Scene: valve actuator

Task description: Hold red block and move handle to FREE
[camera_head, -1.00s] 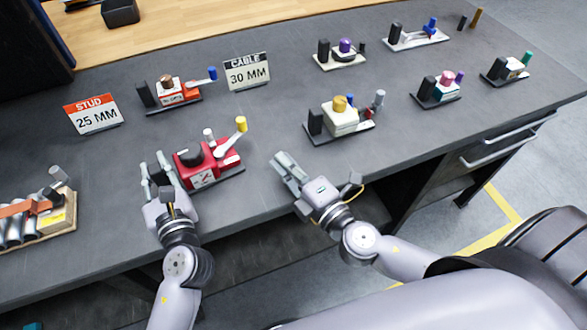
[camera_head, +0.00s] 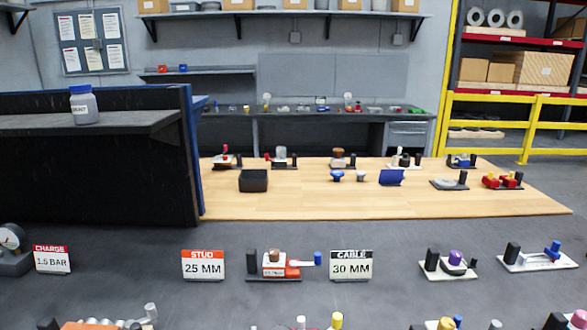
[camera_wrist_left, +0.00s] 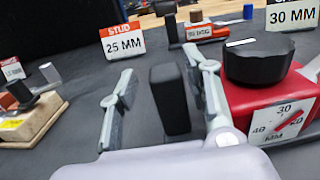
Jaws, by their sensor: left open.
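The red block (camera_wrist_left: 235,98) is at the right of the left wrist view, with a black knob (camera_wrist_left: 262,62) on top and a white dial face marked 20, 30, 40 MM (camera_wrist_left: 283,120). My left gripper (camera_wrist_left: 163,84) is open, its two fingers on either side of a black upright post (camera_wrist_left: 170,100) beside the block. I cannot tell whether the fingers touch the post. In the head view only the yellow tip (camera_head: 337,320) of the red unit's handle shows at the bottom edge; the rest is cut off. No FREE mark is readable. My right gripper is out of view.
Behind stand a STUD 25 MM sign (camera_head: 204,265), an orange and white unit (camera_head: 280,266) and a CABLE 30 MM sign (camera_head: 351,265). A wooden block with cylinders (camera_wrist_left: 30,118) lies left. Several other units stand right. Dark tabletop between the signs and the left units is clear.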

